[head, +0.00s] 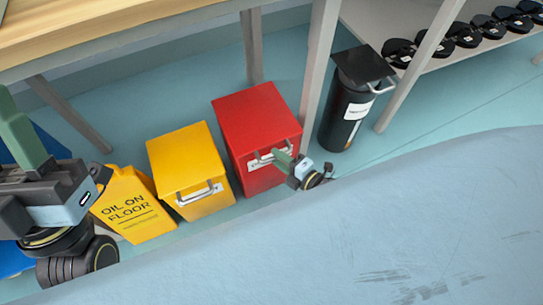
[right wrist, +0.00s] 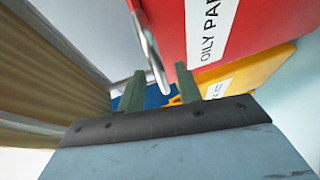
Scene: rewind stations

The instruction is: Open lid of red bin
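The red bin (head: 258,112) stands on the floor under the table, with its lid shut flat. A metal handle (head: 262,158) is on its front face. My right gripper (head: 280,158) is at this handle. In the right wrist view, the two green fingers (right wrist: 160,84) are apart, with the handle bar (right wrist: 152,52) reaching between them. I see no clear grip on the bar. The bin's red front and white label (right wrist: 212,30) are beyond. My left gripper (head: 20,130) is at the left edge, away from the red bin, with one green finger showing; its opening cannot be judged.
A black bin (head: 348,105) stands to the right, beyond a table leg (head: 318,70). The wooden tabletop (head: 90,25) overhangs behind. A shelf (head: 375,20) holds several black items.

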